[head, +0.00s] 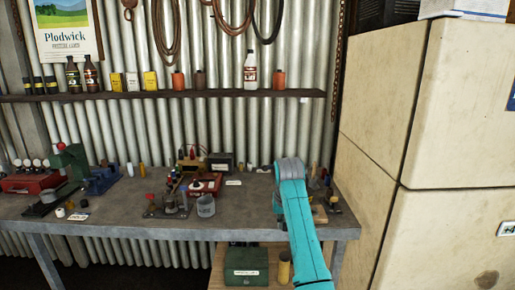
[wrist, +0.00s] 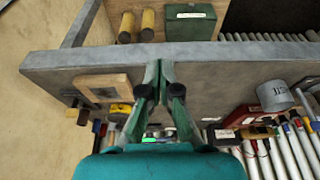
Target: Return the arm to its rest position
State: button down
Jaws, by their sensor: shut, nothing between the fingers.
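My arm, teal with a grey joint, reaches up over the right part of the bench in the head view. My gripper (wrist: 159,72) shows in the wrist view with its two dark green fingers together and nothing between them. The fingertips appear over the bench top near its front edge; their height above it is hard to tell. In the head view the gripper is hidden behind my arm. The workbench (head: 120,221) has a grey top and also shows in the wrist view (wrist: 215,75).
A grey cup (head: 206,207) and a red case (head: 209,180) stand left of my arm. A wooden block (wrist: 101,88) lies beside the gripper. A green box (head: 246,266) sits below the bench. A tall cream cabinet (head: 425,120) stands close on the right.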

jog(key=s+d+f+t, duration=0.15)
jog(key=s+f, duration=0.35)
jog(key=f, duration=0.7)
jog(key=s+d+f+t, duration=0.15)
jog(key=s+f, duration=0.25)
jog(key=f, duration=0.9)
jog(key=s+d+f+t, duration=0.1)
jog(key=s+f, duration=0.3)
jog(key=s, duration=0.3)
jog(key=s+d+f+t, duration=0.1)
jog(key=s+d+f, duration=0.1)
jog(key=s+f, duration=0.35)
jog(key=s+d+f, duration=0.1)
jog(key=s+f, duration=0.1)
jog(key=s, duration=0.6)
jog(key=s+d+r+t, duration=0.1)
jog(key=s+r+t, duration=0.15)
jog(key=s, duration=0.95)
jog(key=s+d+r+t, duration=0.1)
jog(key=s+d+r, duration=0.15)
jog(key=s, duration=0.85)
jog(key=s+r+t, duration=0.3)
jog(key=s+r, duration=1.2)
jog(key=r, duration=0.4)
jog(key=shift+s, duration=0.25)
